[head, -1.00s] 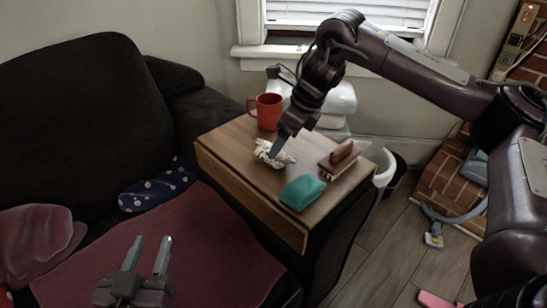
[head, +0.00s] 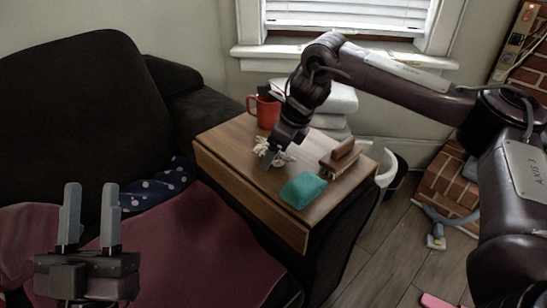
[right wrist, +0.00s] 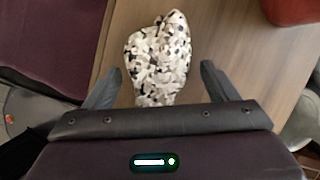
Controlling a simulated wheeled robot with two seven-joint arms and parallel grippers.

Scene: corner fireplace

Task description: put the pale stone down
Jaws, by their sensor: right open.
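The pale stone (right wrist: 158,55), white with dark and tan speckles, rests on the wooden tabletop; in the head view the pale stone (head: 279,157) is partly covered by my right gripper. My right gripper (right wrist: 163,74) is open, with one finger on each side of the stone's near part and gaps showing beside it. In the head view my right gripper (head: 270,158) reaches down to the table from the upper right. My left gripper (head: 91,187) is open and empty, in front of the sofa at lower left.
The small wooden table (head: 229,153) also holds a red mug (head: 268,111) behind the stone, a brown block-like brush (head: 340,160) to the right and a teal lump (head: 303,190) in front. Bare tabletop lies left and front of the stone. A dark sofa (head: 75,120) adjoins the table.

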